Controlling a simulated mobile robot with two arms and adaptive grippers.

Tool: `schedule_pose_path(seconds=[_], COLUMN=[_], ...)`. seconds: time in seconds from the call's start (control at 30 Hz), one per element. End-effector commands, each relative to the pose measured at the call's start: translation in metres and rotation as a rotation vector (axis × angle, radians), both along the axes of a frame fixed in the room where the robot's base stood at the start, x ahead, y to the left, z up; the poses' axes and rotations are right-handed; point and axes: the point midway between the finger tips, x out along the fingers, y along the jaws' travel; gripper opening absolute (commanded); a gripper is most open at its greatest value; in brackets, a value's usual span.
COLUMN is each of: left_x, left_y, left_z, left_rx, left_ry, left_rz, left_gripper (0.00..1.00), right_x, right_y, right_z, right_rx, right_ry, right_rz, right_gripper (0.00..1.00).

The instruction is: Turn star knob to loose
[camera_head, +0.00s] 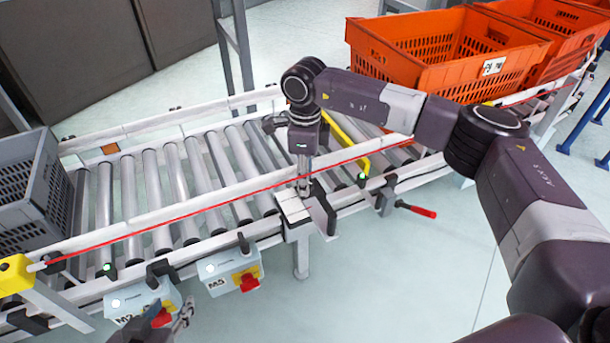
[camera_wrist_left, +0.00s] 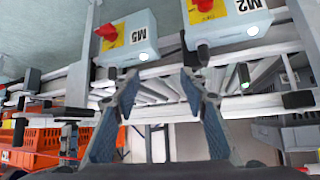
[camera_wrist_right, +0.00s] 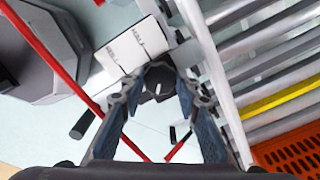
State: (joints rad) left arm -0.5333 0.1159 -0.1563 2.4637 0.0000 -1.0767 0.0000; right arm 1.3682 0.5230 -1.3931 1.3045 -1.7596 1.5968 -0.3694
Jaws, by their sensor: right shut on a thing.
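The black star knob (camera_wrist_right: 158,84) sits between the fingertips of my right gripper (camera_wrist_right: 156,88) in the right wrist view. The fingers are closed around it, beside a white labelled plate (camera_wrist_right: 132,45). In the head view my right gripper (camera_head: 304,186) points down at the conveyor's front rail and hides the knob. My left gripper (camera_head: 182,318) is low in the head view, near the front of the control boxes. In the left wrist view my left gripper (camera_wrist_left: 158,90) is open, with nothing between its fingers.
Control boxes M5 (camera_head: 228,265) and M2 (camera_head: 122,302), with red switches, hang on the conveyor's front. A red cord (camera_head: 200,204) runs along the rail. A grey crate (camera_head: 45,195) stands left and orange totes (camera_head: 425,75) stand at the back. A red-handled lever (camera_head: 418,211) sticks out right.

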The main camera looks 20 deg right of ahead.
Motion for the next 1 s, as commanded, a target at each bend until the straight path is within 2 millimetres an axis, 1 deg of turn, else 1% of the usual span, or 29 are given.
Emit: schedule_pose_path(seconds=[0.2, 0.4, 0.7, 1.0], left_x=[-0.020, -0.032, -0.042, -0.046], left_y=[0.007, 0.011, 0.014, 0.015], left_z=[-0.014, -0.022, -0.027, -0.029], left_rx=[0.021, 0.035, 0.044, 0.047], left_ry=[0.100, 0.159, 0.203, 0.222], left_rz=[0.007, 0.012, 0.015, 0.016], left_gripper=[0.40, 0.40, 0.40, 0.40], right_x=[0.001, 0.001, 0.001, 0.001], right_y=[0.000, 0.000, 0.000, 0.000], right_z=[0.001, 0.001, 0.001, 0.001], right_rx=[-0.001, 0.000, 0.001, 0.000], right_ry=[-0.002, -0.002, -0.003, -0.002], right_rz=[0.205, 0.389, 0.608, 0.723], right_gripper=[0.06, 0.06, 0.06, 0.06])
